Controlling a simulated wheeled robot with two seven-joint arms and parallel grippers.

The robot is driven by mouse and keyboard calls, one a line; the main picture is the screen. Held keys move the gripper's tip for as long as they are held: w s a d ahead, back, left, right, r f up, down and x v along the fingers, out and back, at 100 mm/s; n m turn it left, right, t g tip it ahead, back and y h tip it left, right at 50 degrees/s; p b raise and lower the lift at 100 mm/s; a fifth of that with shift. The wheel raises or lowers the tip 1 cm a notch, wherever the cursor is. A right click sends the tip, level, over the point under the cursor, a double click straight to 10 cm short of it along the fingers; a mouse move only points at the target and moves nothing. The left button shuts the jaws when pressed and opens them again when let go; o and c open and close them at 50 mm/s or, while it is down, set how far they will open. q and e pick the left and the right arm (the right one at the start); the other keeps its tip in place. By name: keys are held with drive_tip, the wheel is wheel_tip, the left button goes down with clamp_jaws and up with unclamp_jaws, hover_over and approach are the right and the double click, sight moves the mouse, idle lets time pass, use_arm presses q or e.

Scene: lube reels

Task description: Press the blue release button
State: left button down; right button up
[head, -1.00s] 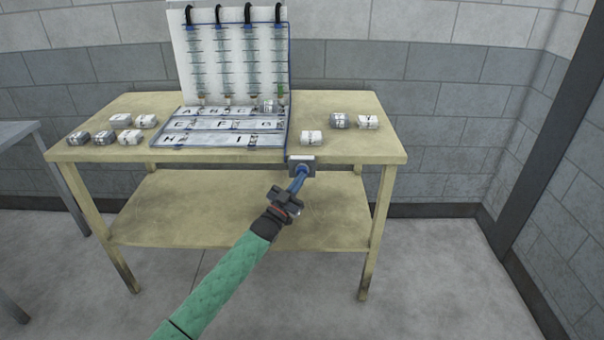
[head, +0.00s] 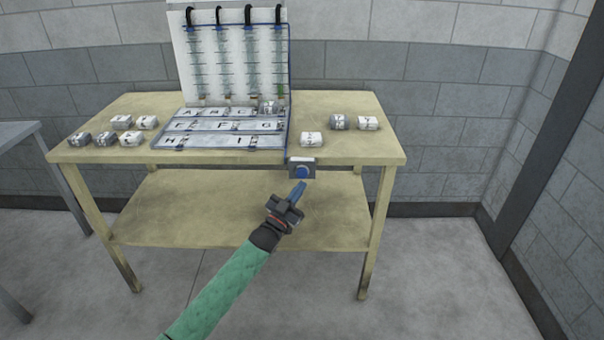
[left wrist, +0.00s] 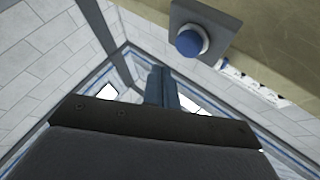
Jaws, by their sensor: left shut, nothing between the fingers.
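The blue release button (head: 302,172) sits in a grey housing on the front edge of the wooden table, below the lettered board. It also shows in the left wrist view (left wrist: 190,41), round and blue with a pale ring. My left gripper (head: 299,188) is shut and empty, its blue fingers together, just below and in front of the button. In the left wrist view the shut fingers (left wrist: 161,88) lie below the button, with a visible gap between them. My right gripper is not in view.
The wooden table (head: 350,151) carries a white panel with hanging reels (head: 235,60) and a lettered tray (head: 200,141). Several small labelled blocks lie left and right of the tray. A lower shelf (head: 180,205) is bare. Open floor lies in front.

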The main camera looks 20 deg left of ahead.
use_arm(q)
drive_tip(key=shift+s+d+p, duration=0.2)
drive_tip(key=shift+s, duration=0.45)
drive_tip(key=shift+s+d+p, duration=0.15)
drive_tip(key=shift+s+d, duration=0.05)
drive_tip(key=shift+s, duration=0.4)
idle(2.2)
